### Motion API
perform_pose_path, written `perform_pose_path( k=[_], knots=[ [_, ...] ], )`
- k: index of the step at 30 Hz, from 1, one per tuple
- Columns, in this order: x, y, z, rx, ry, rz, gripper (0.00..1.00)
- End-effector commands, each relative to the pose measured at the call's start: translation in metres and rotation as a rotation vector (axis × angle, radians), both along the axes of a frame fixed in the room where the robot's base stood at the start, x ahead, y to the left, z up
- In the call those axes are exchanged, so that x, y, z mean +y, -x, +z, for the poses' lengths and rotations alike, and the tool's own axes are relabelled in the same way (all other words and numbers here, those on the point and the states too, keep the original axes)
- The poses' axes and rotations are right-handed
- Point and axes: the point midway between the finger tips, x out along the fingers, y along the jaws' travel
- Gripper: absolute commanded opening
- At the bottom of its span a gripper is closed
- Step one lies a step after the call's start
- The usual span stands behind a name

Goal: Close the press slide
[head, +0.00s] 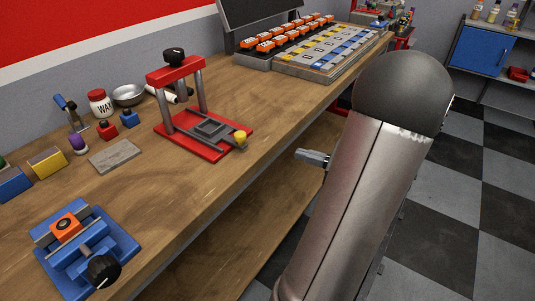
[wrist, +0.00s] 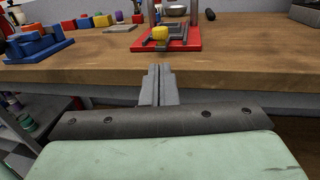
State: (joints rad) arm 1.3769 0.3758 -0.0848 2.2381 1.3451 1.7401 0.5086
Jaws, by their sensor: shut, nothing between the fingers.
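The press (head: 180,68) stands on the workbench, with a red frame, two grey posts, a black top knob and a red base. Its grey slide (head: 212,130) lies on the base and reaches out toward the bench's front edge, with a yellow knob (head: 240,137) at its outer end. My gripper (head: 303,155) is shut and empty, off the bench's front edge and apart from the slide. In the wrist view my gripper (wrist: 160,70) points toward the press.
A blue vise (head: 85,250) with an orange block sits at the near left. Coloured blocks, a jar (head: 100,103) and a metal bowl (head: 128,95) stand behind. Trays of orange parts (head: 290,35) are at the far end. The bench front between vise and press is clear.

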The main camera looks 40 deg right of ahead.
Motion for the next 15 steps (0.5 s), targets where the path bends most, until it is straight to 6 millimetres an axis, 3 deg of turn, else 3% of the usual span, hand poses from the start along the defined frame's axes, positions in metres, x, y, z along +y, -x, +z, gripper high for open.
perform_pose_path(
  k=[15],
  knots=[
    [0.042, -0.092, 0.000, 0.003, 0.002, 0.009, 0.00]
  ],
)
